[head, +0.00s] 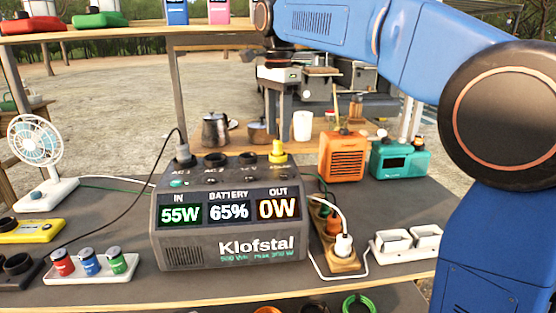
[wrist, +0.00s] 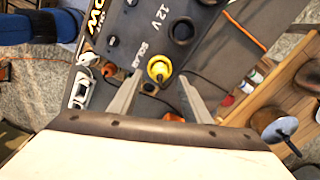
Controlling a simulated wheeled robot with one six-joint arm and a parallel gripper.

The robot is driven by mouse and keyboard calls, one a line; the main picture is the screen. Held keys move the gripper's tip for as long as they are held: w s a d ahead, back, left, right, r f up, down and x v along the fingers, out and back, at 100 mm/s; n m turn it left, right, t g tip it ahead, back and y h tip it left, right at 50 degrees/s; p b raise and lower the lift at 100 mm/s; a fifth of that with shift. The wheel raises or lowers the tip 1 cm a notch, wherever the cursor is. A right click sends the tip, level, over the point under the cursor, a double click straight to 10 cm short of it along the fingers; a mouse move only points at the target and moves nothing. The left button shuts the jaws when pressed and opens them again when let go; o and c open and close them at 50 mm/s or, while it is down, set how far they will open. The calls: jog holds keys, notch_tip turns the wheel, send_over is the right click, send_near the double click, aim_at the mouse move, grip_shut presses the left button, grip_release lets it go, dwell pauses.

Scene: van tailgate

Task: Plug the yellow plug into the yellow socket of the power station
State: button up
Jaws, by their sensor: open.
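The dark grey power station (head: 230,245) stands on the table with its sockets along the top. The yellow plug (head: 278,152) stands upright at its far-right socket and looks seated in it. In the wrist view the yellow plug (wrist: 158,68) shows from above beside the label SOLAR; it covers most of the yellow socket. My gripper (wrist: 161,80) is open and empty, with its fingers spread on either side of the plug's place in the picture and apart from it. The display reads IN 55W, BATTERY 65%, OUT 0W.
A black plug (head: 184,153) with a cable sits in AC 1. A power strip (head: 333,250) with several plugs is close on the right. An orange heater-like box (head: 341,157) and a teal radio-like box (head: 400,159) stand behind it. A fan (head: 38,150) stands at left.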

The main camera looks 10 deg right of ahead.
notch_tip(320, 180, up, 13)
jog(key=shift+r, duration=0.15)
dwell(0.4)
